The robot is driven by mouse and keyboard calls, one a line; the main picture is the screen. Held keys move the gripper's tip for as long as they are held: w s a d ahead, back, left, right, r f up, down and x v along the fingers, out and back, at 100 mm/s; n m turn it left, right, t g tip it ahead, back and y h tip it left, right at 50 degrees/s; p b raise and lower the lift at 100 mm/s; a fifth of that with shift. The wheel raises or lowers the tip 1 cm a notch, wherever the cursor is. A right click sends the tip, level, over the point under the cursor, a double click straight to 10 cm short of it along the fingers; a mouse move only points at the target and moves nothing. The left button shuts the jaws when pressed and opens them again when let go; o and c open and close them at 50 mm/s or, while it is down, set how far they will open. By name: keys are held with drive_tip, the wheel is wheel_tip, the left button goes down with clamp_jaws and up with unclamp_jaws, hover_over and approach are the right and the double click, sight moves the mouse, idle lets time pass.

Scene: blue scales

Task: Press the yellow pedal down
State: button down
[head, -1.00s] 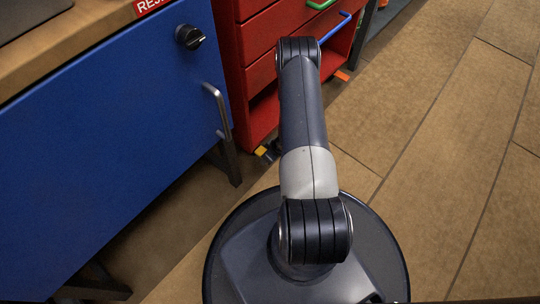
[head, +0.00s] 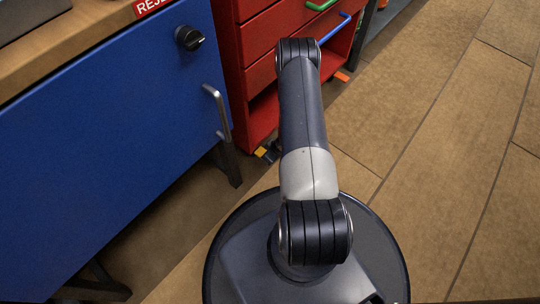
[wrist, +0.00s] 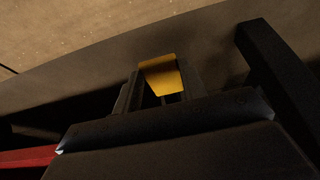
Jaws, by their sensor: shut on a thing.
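The yellow pedal (wrist: 162,79) shows in the wrist view, between the dark fingers of my gripper (wrist: 161,92). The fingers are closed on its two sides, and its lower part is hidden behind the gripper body. In the head view the pedal (head: 262,152) is a small yellow patch low near the floor, by the foot of the red cabinet and the blue bench. My gripper cannot be made out clearly in the head view; my arm covers much of that area. How far down the pedal is cannot be told.
A blue bench front (head: 110,150) with a metal handle (head: 216,110) and a black knob (head: 189,38) stands at left. A dark bench leg (head: 228,160) is close to the pedal. A red drawer cabinet (head: 240,60) stands behind. An orange piece (head: 341,76) lies low beyond. The floor at right is clear.

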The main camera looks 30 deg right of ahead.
drive_tip(key=shift+s+f+t+b, duration=0.25)
drive_tip(key=shift+f+t+b, duration=0.25)
drive_tip(key=shift+f+b, duration=0.3)
drive_tip(key=shift+f+t+y, duration=0.35)
drive_tip(key=shift+t, duration=0.4)
drive_tip(key=shift+f+t+y, duration=0.3)
drive_tip(key=shift+t+y, duration=0.05)
drive_tip(key=shift+t, duration=0.4)
drive_tip(key=c, duration=0.8)
unclamp_jaws()
drive_tip(key=shift+d, duration=0.1)
drive_tip(key=shift+c, duration=0.2)
